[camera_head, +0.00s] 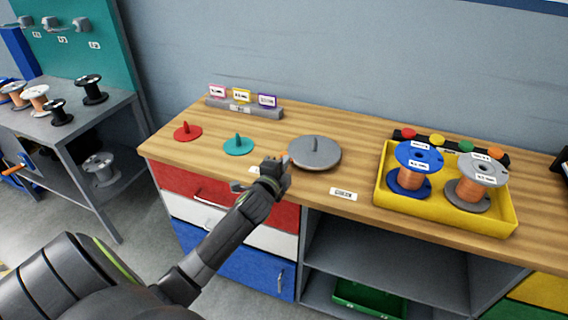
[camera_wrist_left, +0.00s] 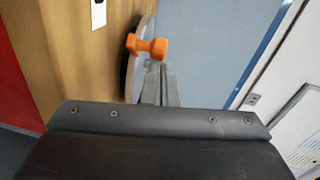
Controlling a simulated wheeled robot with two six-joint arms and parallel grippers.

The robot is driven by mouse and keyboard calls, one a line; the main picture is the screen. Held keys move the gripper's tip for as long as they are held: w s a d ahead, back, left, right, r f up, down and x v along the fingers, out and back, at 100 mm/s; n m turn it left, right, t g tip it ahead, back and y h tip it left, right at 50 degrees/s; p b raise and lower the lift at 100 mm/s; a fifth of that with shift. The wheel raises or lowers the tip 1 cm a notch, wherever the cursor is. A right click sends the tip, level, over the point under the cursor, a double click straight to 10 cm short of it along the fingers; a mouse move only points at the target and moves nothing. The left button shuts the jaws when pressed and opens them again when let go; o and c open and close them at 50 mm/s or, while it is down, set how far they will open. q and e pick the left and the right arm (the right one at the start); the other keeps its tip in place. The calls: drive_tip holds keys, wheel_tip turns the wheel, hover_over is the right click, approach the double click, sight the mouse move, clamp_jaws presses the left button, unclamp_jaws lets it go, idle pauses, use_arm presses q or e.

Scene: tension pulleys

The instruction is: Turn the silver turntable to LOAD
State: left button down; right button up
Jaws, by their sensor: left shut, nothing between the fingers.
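The silver turntable (camera_head: 318,156) is a flat grey disc with a raised grey fin, lying on the wooden bench top. Its edge shows in the left wrist view (camera_wrist_left: 134,75). My left gripper (camera_head: 276,164) is shut and empty, just left of the disc near the bench's front edge. In the left wrist view the closed fingers (camera_wrist_left: 160,80) point toward an orange knob-like piece (camera_wrist_left: 147,45) beside the disc; I cannot tell whether they touch it. A white label (camera_head: 343,194) lies in front of the disc; another (camera_head: 256,170) is partly hidden by my gripper. Their wording is unreadable. My right gripper is not in view.
A red disc (camera_head: 187,133) and a teal disc (camera_head: 238,147) lie to the left. A grey block with cards (camera_head: 243,110) stands behind them. A yellow tray (camera_head: 450,216) with two large spools is at the right. Bare bench lies between the turntable and tray.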

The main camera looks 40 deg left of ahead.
use_arm(q)
drive_tip(key=shift+a, duration=0.1)
drive_tip(key=shift+a+r, duration=0.1)
drive_tip(key=shift+a, duration=0.15)
drive_tip(key=shift+w+a+p, duration=0.25)
drive_tip(key=shift+a+p, duration=0.45)
drive_tip(key=shift+a, duration=0.3)
